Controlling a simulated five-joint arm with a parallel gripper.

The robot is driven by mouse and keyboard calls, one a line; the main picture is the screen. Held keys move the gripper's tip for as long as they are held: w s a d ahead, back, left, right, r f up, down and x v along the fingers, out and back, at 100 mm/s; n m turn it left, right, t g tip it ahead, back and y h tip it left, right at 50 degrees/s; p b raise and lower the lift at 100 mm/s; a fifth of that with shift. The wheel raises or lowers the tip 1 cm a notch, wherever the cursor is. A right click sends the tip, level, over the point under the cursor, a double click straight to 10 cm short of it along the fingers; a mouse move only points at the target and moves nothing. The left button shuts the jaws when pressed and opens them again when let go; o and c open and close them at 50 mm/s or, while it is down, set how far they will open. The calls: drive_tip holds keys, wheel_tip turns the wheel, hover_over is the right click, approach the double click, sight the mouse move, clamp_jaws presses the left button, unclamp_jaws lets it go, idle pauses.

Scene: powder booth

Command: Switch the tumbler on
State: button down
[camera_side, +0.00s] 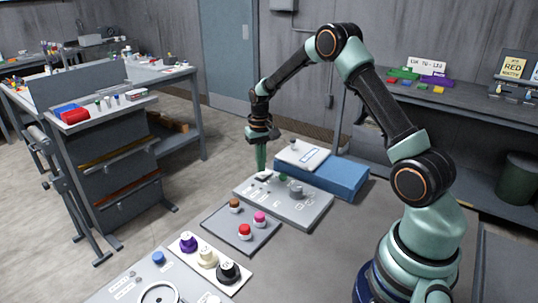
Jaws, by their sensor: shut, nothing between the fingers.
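My gripper (261,165) points straight down with its green fingers shut and empty. Its tips are just above or at the far left part of a grey control panel (310,213); I cannot tell whether they touch it. The panel carries a grey round knob (296,191) and small dark fittings (265,177) close by the fingertips. One of these may be the tumbler switch, but it is too small to make out, and its position cannot be read.
A blue box with a pale top (335,178) stands behind the panel. In front lie a plate with red, pink and brown buttons (262,237) and a plate with purple, cream and black knobs (240,285). Bare bench top (320,255) lies to the right.

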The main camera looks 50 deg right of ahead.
sight(261, 175)
drive_tip(key=shift+f, duration=0.7)
idle(0.4)
drive_tip(key=shift+r, duration=3.45)
drive_tip(key=shift+r, duration=0.1)
drive_tip(key=s+a+r+n+t, duration=0.3)
drive_tip(key=s+a+r, duration=0.4)
drive_tip(key=a+r, duration=0.45)
drive_tip(key=s+a+r+n+t, duration=0.2)
drive_tip(key=s+a+r+n, duration=0.1)
drive_tip(key=s, duration=0.8)
drive_tip(key=shift+a+t, duration=0.3)
drive_tip(key=shift+a, duration=0.6)
